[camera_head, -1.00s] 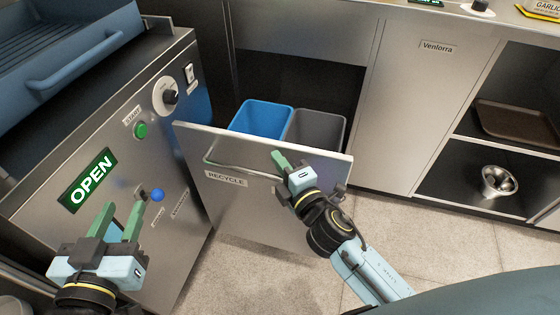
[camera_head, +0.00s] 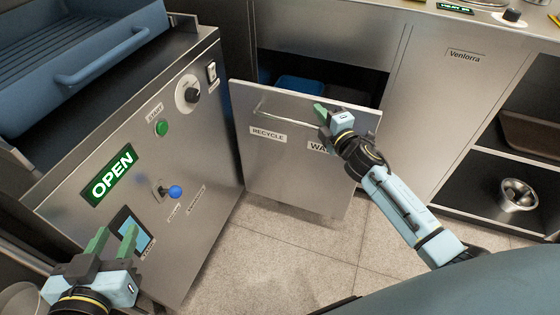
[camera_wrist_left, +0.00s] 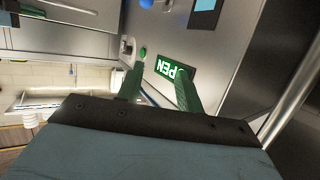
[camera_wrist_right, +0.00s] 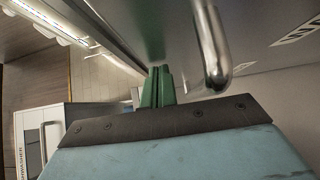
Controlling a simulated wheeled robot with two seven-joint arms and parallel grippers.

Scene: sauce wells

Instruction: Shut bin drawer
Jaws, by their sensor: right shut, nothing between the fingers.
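The bin drawer front (camera_head: 290,165) is a steel panel with a bar handle (camera_head: 275,112) and labels, one reading RECYCLE. It stands partly out of the cabinet; a strip of the blue bin (camera_head: 300,86) shows behind its top edge. My right gripper (camera_head: 320,113) is shut and empty at the upper front of the panel, near the handle's right end. In the right wrist view its fingers (camera_wrist_right: 157,86) are together, beside the handle bar (camera_wrist_right: 211,45); I cannot tell whether they touch the panel. My left gripper (camera_head: 113,242) is open and empty, low at left.
A steel machine (camera_head: 150,215) with an OPEN display, green button and blue-tipped lever stands left of the drawer. A shelf unit (camera_head: 480,200) with a metal bowl (camera_head: 517,194) is at right. Tiled floor (camera_head: 270,250) is clear in front of the drawer.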

